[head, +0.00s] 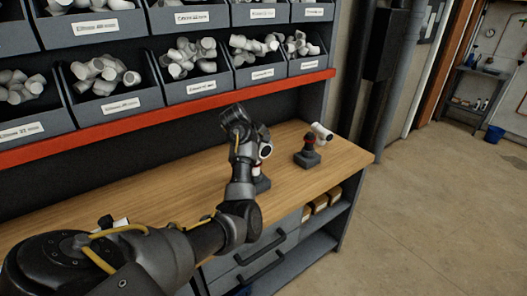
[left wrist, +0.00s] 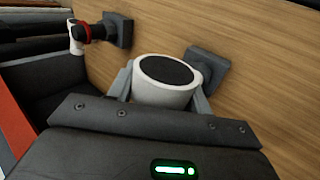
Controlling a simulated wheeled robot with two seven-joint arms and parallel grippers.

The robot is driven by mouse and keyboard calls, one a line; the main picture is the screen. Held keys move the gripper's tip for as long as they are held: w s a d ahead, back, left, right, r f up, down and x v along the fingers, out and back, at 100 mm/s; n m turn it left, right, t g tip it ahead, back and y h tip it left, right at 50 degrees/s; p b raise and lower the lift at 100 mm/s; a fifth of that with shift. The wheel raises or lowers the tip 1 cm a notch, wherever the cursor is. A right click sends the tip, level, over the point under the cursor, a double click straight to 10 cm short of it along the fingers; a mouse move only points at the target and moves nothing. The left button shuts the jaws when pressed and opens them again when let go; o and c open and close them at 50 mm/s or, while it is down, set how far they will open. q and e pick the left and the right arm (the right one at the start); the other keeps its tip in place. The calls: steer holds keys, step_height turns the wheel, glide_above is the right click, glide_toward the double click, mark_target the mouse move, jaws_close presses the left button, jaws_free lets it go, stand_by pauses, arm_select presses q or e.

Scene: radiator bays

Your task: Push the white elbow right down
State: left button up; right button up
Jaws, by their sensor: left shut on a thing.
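A white elbow (head: 265,151) is at a grey-based stand (head: 262,184) on the wooden bench. My left gripper (left wrist: 163,92) is shut on this elbow, with a finger on each side. In the left wrist view the elbow's round dark opening (left wrist: 168,70) faces the camera. The stand's grey base (left wrist: 209,66) shows behind it. The joint between elbow and stand is mostly hidden, so I cannot tell how far down it sits. A second white elbow (head: 322,132) sits tilted on another stand (head: 307,158), with a red ring showing below it. My right gripper is not in view.
Grey bins (head: 110,80) of white fittings stand on shelves behind the bench, above a red shelf edge (head: 180,116). The wooden bench top (head: 345,154) is clear at its right end. Drawers (head: 262,262) are below. Open floor (head: 440,220) lies to the right.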

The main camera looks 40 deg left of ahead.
arm_select(q)
steer(key=shift+a+f+b, duration=0.1)
steer(key=shift+f+b, duration=0.2)
steer(key=shift+f, duration=0.75)
stand_by(0.4)
steer(key=o, duration=1.2)
steer(key=shift+r, duration=0.1)
steer(key=p+v, duration=0.4)
steer(key=v, duration=0.6)
steer(key=shift+s+r+p, duration=0.25)
steer(key=shift+r+p, duration=0.05)
steer(key=shift+p, duration=0.1)
steer(key=shift+a, duration=0.1)
steer(key=shift+f, duration=0.1)
